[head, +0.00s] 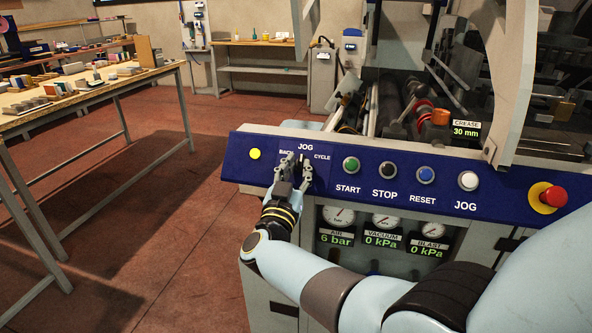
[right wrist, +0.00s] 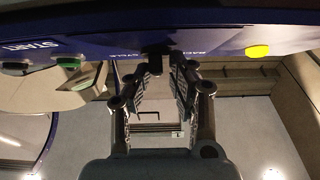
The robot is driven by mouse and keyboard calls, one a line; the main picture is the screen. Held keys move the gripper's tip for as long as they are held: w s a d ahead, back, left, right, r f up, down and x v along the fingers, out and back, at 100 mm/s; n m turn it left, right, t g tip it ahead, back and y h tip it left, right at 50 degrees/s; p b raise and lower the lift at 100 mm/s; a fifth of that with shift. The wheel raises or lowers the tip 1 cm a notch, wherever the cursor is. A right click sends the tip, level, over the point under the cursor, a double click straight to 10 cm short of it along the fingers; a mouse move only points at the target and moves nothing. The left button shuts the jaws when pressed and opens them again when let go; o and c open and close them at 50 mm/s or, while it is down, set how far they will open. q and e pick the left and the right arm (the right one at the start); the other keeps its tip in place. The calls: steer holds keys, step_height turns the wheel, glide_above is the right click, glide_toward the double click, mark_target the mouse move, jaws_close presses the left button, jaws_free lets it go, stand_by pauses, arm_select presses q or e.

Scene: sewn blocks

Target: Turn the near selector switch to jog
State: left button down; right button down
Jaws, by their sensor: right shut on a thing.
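The near selector switch sits on the left part of the blue control panel (head: 404,187), among the labels BACK, JOG and CYCLE, with JOG at the top. In the head view my right gripper (head: 300,172) covers its knob. In the right wrist view the dark knob (right wrist: 157,48) shows at the panel's edge, between the tips of my right gripper (right wrist: 158,66). My right gripper is shut on the knob. Which label the knob points to cannot be told. My left gripper is not in view.
A yellow lamp (head: 255,154) is left of the switch. START (head: 351,165), STOP (head: 389,171), RESET (head: 426,175) and white JOG (head: 468,181) buttons, then a red emergency stop (head: 553,196), run rightward. Gauges (head: 386,221) sit below. A workbench (head: 90,92) stands left, with open floor between.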

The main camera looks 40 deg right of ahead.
steer(key=shift+d+r, duration=0.15)
steer(key=shift+d, duration=0.05)
steer(key=c, duration=1.6)
jaws_free()
steer(key=shift+o, duration=1.1)
steer(key=shift+s, duration=0.15)
steer(key=shift+o, duration=0.2)
steer(key=shift+d, duration=0.15)
steer(key=shift+r, duration=0.45)
step_height(320, 180, up, 9)
